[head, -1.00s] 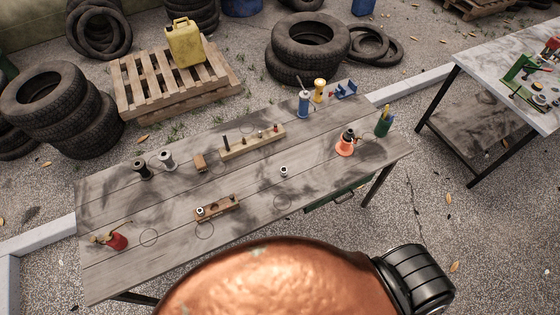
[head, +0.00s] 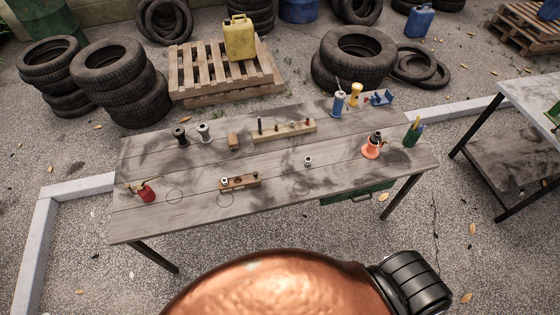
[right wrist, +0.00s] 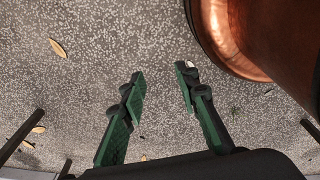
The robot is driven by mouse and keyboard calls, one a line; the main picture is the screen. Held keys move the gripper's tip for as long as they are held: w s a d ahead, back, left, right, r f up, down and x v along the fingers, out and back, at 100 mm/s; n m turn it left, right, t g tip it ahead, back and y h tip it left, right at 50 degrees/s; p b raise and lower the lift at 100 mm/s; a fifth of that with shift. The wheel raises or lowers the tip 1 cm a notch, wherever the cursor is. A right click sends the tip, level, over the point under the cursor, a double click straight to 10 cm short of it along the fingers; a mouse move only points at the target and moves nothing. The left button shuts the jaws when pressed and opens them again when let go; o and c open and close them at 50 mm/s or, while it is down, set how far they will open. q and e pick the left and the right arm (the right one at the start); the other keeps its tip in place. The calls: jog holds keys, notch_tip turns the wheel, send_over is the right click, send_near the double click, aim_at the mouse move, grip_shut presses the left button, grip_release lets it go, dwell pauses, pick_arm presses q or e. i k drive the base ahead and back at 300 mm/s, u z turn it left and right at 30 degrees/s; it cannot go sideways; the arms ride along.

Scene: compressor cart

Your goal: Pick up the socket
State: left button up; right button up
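A small silver metal piece that looks like the socket (head: 308,161) stands alone on the bare middle of the grey wooden workbench (head: 270,175) in the head view. A similar small silver piece (head: 224,181) sits at the left end of a short wooden holder (head: 243,183) on the same bench. My right gripper (right wrist: 162,75) shows only in the right wrist view. Its two green-padded fingers are apart, with nothing between them but gravel ground below. My left gripper is not in view.
On the bench stand a long peg block (head: 285,132), an orange oil can (head: 371,147), a red can (head: 145,192), two spools and a blue bottle (head: 338,104). Another table (head: 530,100) is at right. Tyres and a pallet (head: 222,85) lie behind. Gravel is open in front.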

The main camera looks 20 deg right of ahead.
aim_at(307, 160)
jog(key=u, duration=0.5)
jog(key=i, duration=0.9)
jog(key=z, duration=3)
